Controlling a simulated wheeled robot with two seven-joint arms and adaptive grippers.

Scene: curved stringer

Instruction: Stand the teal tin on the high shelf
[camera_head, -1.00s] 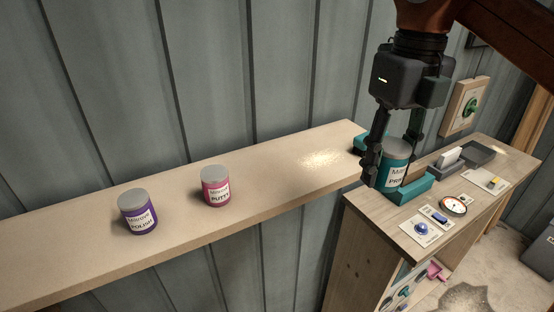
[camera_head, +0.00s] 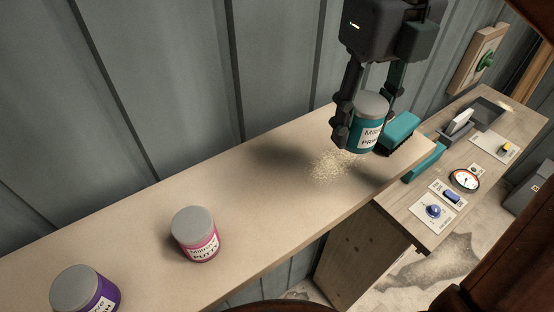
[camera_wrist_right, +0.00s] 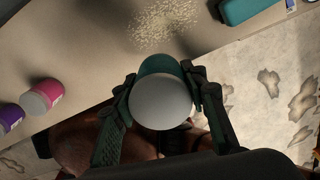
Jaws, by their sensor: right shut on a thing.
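The teal tin (camera_head: 367,128) has a grey lid and a white label. My right gripper (camera_head: 362,112) is shut on it, a finger on each side. In the head view the tin is upright or nearly so, in front of the right end of the high shelf (camera_head: 268,205). In the right wrist view the tin (camera_wrist_right: 165,98) overlaps the shelf's front edge; its base is hidden there. It looks held above the shelf; I cannot tell the exact gap. My left gripper is not in view.
Pale crumbs (camera_head: 332,165) lie on the shelf beside the tin, and a teal brush (camera_head: 399,130) lies near the shelf's right end. A pink tin (camera_head: 195,236) and a purple tin (camera_head: 84,292) stand further left. Shelf between crumbs and pink tin is clear. A lower bench (camera_head: 452,170) stands right.

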